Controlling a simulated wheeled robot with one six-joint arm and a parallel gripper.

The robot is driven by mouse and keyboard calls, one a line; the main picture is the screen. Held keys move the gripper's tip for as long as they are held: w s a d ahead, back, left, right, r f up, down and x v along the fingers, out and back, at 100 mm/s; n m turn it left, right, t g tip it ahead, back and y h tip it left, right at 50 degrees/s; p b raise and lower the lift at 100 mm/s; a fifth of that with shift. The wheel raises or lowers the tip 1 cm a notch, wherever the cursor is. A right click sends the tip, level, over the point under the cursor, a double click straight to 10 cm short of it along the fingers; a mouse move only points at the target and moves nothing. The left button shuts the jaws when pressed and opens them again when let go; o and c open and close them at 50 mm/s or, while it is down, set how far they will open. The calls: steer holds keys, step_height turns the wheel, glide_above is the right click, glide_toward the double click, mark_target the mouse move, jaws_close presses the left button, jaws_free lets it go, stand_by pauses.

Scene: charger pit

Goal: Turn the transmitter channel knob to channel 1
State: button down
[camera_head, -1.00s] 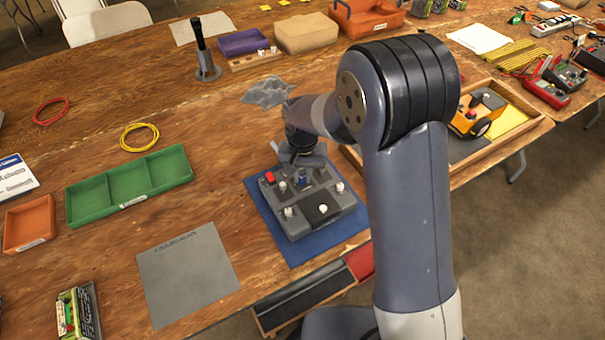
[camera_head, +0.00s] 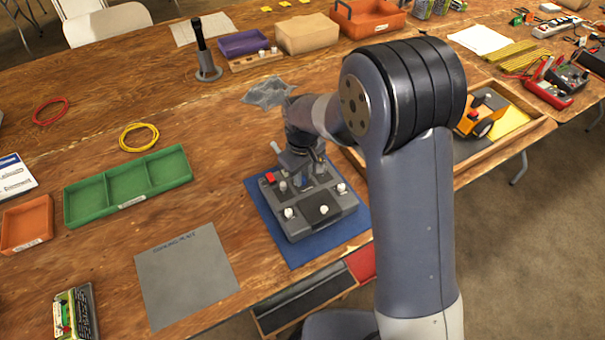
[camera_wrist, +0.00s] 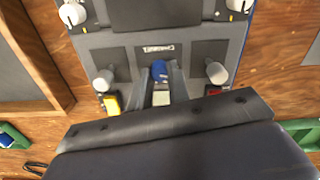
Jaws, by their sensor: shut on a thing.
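The grey transmitter (camera_head: 330,213) lies on a blue mat (camera_head: 277,248) near the table's front edge. It has several white knobs or sticks, a red switch (camera_head: 270,178) and a dark panel. In the wrist view a blue knob (camera_wrist: 159,69) stands at the middle of the transmitter, below a small label plate (camera_wrist: 158,48). My gripper (camera_wrist: 161,82) reaches down over it, its two fingers shut on the blue knob from both sides. In the head view my gripper (camera_head: 305,172) covers the knob. The channel marks are too small to read.
A green compartment tray (camera_head: 130,186) and a grey sheet (camera_head: 187,275) lie left of the transmitter. A wooden-framed pit with an orange vehicle (camera_head: 484,118) lies to the right. A dark strip with a red end (camera_head: 360,262) runs along the front edge.

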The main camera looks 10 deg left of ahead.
steer(key=shift+n, duration=0.3)
stand_by(0.4)
steer(key=c, duration=1.3)
jaws_free()
steer(key=shift+c, duration=0.2)
step_height(320, 180, up, 11)
steer(key=shift+f, duration=0.2)
step_height(320, 180, down, 11)
steer(key=shift+r, duration=0.2)
